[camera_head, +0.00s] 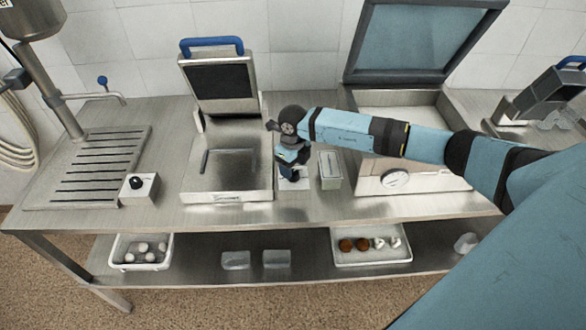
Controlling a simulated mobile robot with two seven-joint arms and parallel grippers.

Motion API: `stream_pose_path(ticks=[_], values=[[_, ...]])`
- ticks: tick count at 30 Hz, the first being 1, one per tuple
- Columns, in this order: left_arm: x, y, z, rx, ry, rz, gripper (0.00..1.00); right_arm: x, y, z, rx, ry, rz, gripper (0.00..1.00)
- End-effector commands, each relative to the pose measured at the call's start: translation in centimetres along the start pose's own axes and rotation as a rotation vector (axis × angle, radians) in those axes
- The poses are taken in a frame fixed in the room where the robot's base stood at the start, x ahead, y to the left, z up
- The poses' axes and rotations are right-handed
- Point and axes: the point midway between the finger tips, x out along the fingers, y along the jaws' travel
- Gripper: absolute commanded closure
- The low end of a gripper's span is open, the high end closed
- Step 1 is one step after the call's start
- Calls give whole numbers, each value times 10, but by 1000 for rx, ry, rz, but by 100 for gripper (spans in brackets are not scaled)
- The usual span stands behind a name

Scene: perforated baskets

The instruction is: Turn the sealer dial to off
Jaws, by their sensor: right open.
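My right arm reaches in from the right, and my right gripper (292,176) points down at a small pale box (294,185) on the steel counter. The gripper covers most of this box's top, so I cannot see a dial there or tell whether the fingers touch it. The gripper is open. A large machine with a raised framed lid, which looks like the sealer (445,183), stands at the right with a round white gauge (396,178) on its front. A black dial (137,182) sits on another small white box at the left. My left gripper is out of view.
A press with a blue handle (212,46) stands open left of my gripper. A small metal box (330,170) is close on its right. A slotted drain (95,170) lies at the left. Trays (372,262) and clear containers (236,261) are on the lower shelf.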

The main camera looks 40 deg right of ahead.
Motion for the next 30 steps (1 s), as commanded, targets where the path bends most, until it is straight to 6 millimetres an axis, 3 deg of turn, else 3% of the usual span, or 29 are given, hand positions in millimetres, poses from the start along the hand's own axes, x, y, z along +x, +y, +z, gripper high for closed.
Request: stream_pose_path(ticks=[6, 17, 24, 30], values=[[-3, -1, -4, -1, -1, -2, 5, 25, 0, 0, 0, 1, 1, 39], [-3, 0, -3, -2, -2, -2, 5, 30, 0, 0, 0, -1, 1, 39], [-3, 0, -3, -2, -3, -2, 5, 30, 0, 0, 0, -1, 1, 88], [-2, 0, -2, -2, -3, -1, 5, 30, 0, 0, -8, -1, 1, 88]])
